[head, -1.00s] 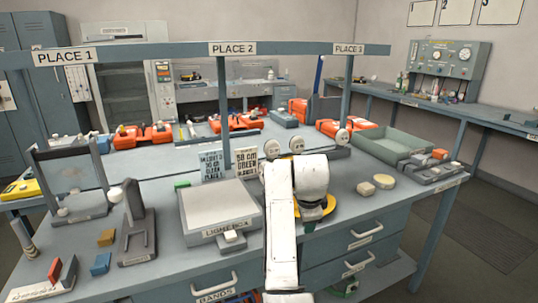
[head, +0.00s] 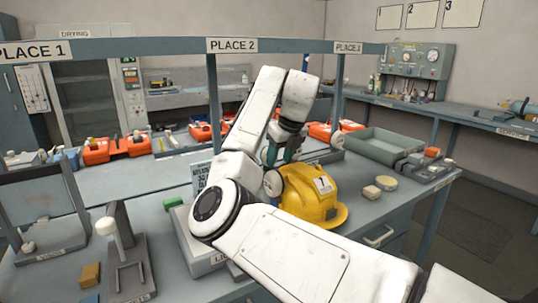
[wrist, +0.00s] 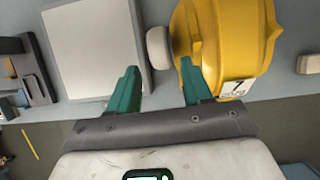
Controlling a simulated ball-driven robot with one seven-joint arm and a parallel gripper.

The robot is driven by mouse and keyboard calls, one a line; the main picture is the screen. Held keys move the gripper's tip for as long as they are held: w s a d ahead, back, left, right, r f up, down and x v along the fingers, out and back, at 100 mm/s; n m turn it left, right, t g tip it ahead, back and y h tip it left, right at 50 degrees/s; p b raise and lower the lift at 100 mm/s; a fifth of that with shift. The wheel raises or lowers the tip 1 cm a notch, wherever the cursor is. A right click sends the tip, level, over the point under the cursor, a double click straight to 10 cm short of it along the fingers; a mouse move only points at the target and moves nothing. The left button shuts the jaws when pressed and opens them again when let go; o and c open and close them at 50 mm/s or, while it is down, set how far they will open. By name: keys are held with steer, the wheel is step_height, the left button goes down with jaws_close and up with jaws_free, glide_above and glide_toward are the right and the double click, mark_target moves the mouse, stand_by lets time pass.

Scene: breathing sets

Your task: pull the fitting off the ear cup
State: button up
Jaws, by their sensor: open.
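A yellow helmet (head: 318,205) with a white label sits on the bench; it also shows in the wrist view (wrist: 215,35). A pale rounded ear cup (head: 273,184) is at its left side. In the wrist view the ear cup (wrist: 158,48) lies just ahead of the gap between my fingertips. I cannot make out a separate fitting on it. My gripper (wrist: 159,66) has two green fingers spread apart with nothing between them. In the head view my gripper (head: 281,152) is above and behind the ear cup, partly covered by my arm.
A light box (wrist: 85,45) lies left of the helmet. A round cream piece (head: 386,183) and a smaller block (head: 371,192) lie to its right. A green tray (head: 385,146) stands at the back right. The post under the PLACE 2 sign (head: 232,45) rises close to my arm.

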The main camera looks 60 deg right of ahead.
mark_target(272, 171)
steer(key=x, duration=1)
steer(key=shift+w+f, duration=0.15)
steer(key=shift+f, duration=0.1)
steer(key=shift+c, duration=0.4)
steer(key=c, duration=0.6)
steer(key=o, duration=0.5)
steer(key=c, duration=0.5)
steer(key=shift+r, duration=0.1)
steer(key=shift+r+p, duration=2.45)
steer(key=shift+p, duration=0.05)
